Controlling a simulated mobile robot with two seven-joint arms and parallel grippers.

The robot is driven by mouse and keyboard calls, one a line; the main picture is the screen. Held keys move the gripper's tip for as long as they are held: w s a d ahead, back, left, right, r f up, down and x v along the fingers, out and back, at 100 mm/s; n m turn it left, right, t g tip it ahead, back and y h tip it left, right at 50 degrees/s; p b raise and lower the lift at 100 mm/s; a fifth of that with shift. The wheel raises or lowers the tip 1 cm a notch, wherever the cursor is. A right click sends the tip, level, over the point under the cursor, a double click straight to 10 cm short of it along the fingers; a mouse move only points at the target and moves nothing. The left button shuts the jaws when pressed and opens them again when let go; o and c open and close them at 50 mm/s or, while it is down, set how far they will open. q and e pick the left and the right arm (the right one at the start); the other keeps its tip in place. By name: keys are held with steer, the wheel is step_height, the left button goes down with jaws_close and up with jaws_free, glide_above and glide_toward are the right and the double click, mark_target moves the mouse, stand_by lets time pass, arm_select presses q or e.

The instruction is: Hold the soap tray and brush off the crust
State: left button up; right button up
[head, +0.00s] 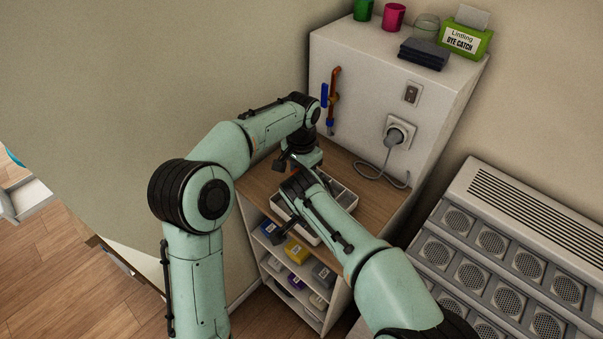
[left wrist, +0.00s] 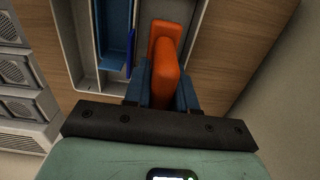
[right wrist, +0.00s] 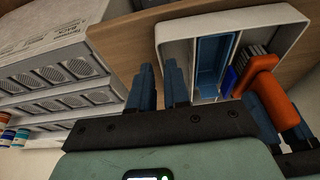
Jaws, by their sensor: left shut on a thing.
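The soap tray is a pale, divided tray (head: 345,194) on the wooden shelf, with a blue compartment inside. It also shows in the left wrist view (left wrist: 86,82) and the right wrist view (right wrist: 180,32). My left gripper (left wrist: 160,85) is shut on an orange piece (left wrist: 166,55) at the tray's side; this may be the brush's handle. A grey ribbed part (right wrist: 258,58) shows beside it, perhaps bristles. In the head view my arms hide both gripper tips. No crust can be made out.
Below are cubbies with small boxes (head: 296,251). A grey unit with round grilles (head: 490,242) stands at right.

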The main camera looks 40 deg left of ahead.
steer(key=shift+x, duration=1.75)
jaws_close()
stand_by(0.4)
stand_by(0.4)
